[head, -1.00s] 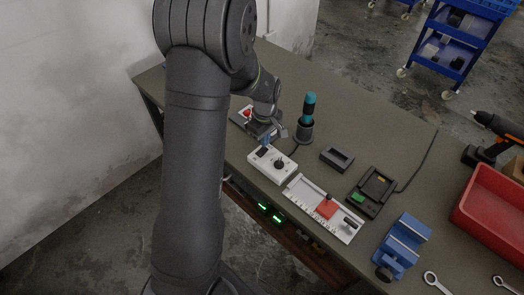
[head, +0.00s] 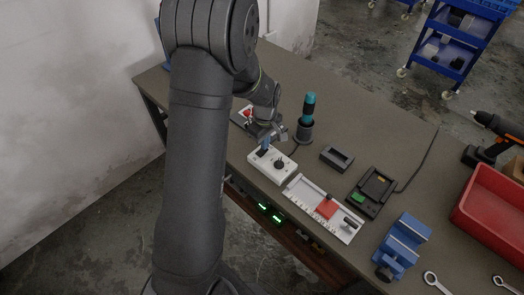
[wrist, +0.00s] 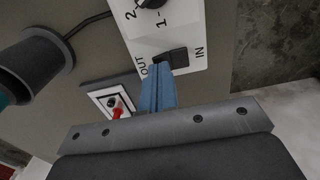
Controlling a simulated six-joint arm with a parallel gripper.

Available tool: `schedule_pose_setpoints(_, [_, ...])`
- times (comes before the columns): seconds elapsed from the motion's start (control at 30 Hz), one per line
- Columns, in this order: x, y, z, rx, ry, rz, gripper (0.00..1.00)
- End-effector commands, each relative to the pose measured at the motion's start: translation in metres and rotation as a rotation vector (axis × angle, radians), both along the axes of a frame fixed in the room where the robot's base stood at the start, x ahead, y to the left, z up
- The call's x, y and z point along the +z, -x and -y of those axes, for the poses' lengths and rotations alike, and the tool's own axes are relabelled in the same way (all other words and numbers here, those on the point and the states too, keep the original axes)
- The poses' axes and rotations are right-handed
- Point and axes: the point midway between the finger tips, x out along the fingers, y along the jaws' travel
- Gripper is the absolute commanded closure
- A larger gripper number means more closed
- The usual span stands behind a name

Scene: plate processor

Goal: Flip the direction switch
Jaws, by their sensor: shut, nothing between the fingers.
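A white control box (head: 281,167) stands on the bench and carries a dark round knob (head: 279,164). In the wrist view the box (wrist: 196,35) has a black direction switch (wrist: 174,58) between the labels OUT and IN. My gripper (wrist: 157,78) is shut and empty, with its blue fingers together. In the wrist view its tips overlap the OUT side of the switch. I cannot tell whether they touch it. In the head view my gripper (head: 265,147) is at the far left end of the box, and the switch is mostly hidden.
A teal-handled tool in a dark holder (head: 305,130) stands behind the box. A white tray with a red block (head: 325,208) lies to the right.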

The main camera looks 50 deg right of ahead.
Motion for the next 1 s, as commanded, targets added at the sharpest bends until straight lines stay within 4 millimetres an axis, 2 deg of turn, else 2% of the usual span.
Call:
schedule_pose_setpoints(0.43, [-0.002,0.000,0.000,0.000,0.001,0.000,1.00])
schedule_pose_setpoints(1.0, [0.043,0.000,0.000,0.000,0.002,0.001,1.00])
